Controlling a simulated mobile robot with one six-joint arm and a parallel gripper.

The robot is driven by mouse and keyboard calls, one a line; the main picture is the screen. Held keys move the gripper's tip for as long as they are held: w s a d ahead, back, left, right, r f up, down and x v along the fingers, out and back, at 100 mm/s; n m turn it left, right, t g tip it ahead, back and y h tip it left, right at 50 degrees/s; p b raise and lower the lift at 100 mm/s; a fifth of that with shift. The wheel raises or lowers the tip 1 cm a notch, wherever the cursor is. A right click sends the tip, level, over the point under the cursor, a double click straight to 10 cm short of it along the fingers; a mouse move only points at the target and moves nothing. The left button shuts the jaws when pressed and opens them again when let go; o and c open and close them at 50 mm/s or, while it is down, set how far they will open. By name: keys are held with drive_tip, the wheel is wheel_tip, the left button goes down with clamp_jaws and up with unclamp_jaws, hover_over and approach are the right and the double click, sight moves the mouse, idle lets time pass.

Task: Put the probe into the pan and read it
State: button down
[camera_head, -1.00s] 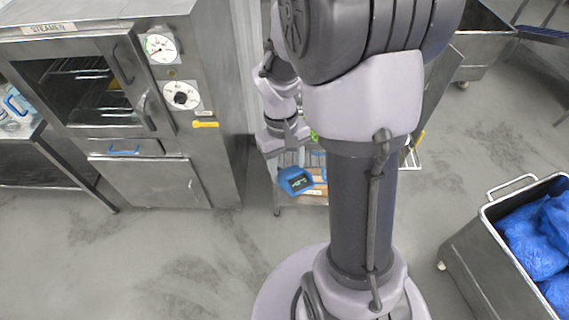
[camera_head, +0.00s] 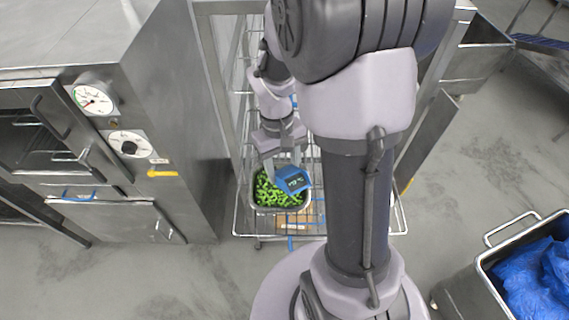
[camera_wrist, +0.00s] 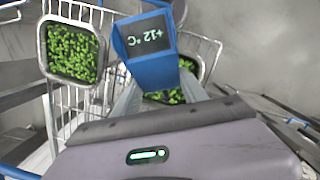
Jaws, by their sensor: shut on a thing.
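My gripper (camera_head: 283,160) is shut on the blue probe (camera_head: 292,180), whose display faces up. In the wrist view the probe (camera_wrist: 150,65) sits between my fingers and its display reads +12 °C, turned upside down. A metal pan of green vegetables (camera_head: 259,204) lies below the probe in the head view. In the wrist view, green pieces of a pan (camera_wrist: 166,97) show just behind the probe. A second pan of green pieces (camera_wrist: 45,62) is at the left there. The probe's tip is hidden, so I cannot tell whether it is in the food.
The pans are on a wire rack (camera_head: 238,222) with a cardboard box (camera_head: 298,218) lower down. A steel steamer (camera_head: 180,120) with dials stands at the left. A steel bin (camera_head: 484,262) with blue bags is at the right. Floor is clear between steamer and rack.

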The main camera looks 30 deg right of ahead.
wheel_tip(320, 180, down, 9)
drive_tip(key=b, duration=0.7)
drive_tip(key=shift+w+d+f, duration=0.1)
drive_tip(key=shift+d, duration=0.05)
idle(6.7)
